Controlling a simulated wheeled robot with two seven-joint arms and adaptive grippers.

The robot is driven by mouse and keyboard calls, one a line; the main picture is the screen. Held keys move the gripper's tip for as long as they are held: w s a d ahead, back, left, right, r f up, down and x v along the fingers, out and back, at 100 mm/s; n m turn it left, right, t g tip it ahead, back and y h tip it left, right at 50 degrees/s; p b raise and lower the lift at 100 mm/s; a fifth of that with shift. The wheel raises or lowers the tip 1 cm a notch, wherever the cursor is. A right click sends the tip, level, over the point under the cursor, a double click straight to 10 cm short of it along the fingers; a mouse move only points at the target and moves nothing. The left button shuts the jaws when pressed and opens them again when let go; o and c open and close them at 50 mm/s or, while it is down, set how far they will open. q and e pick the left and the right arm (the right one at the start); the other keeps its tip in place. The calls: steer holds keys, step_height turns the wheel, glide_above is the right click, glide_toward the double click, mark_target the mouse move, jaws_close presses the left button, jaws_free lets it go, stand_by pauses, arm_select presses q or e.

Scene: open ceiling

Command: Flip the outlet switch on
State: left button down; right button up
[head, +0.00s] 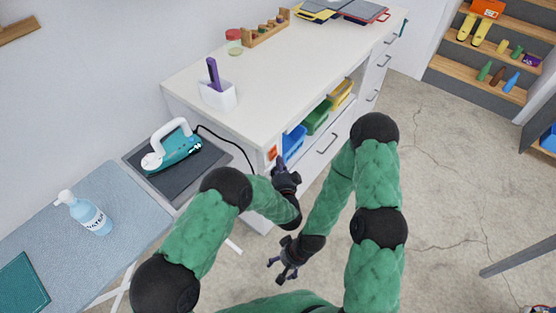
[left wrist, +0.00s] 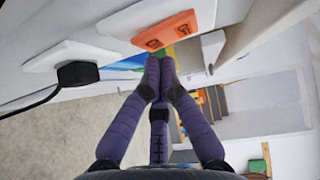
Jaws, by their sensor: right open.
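The orange outlet switch (head: 271,152) is on the end face of the white counter. In the left wrist view the orange switch (left wrist: 168,31) sits on a white plate, with two dark marks on its face. My left gripper (head: 281,161) is close to it, just right of and below it in the head view. In the left wrist view its purple fingers (left wrist: 159,66) are together, with nothing between them, and their tips appear just below the orange face. I cannot tell whether they touch it. My right gripper (head: 276,272) is open and empty, lower down above the floor.
A black plug (left wrist: 77,73) with a cord sits in a white socket beside the switch. A teal iron (head: 176,152) stands on a dark pad left of the counter (head: 300,70). Blue and green bins (head: 317,117) fill an open shelf near my left gripper. Floor at right is mostly clear.

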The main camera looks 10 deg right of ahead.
arm_select(q)
steer(key=shift+w+a, duration=0.1)
steer(key=shift+w, duration=0.05)
steer(key=shift+w+a+f, duration=0.25)
steer(key=shift+w, duration=0.15)
stand_by(0.4)
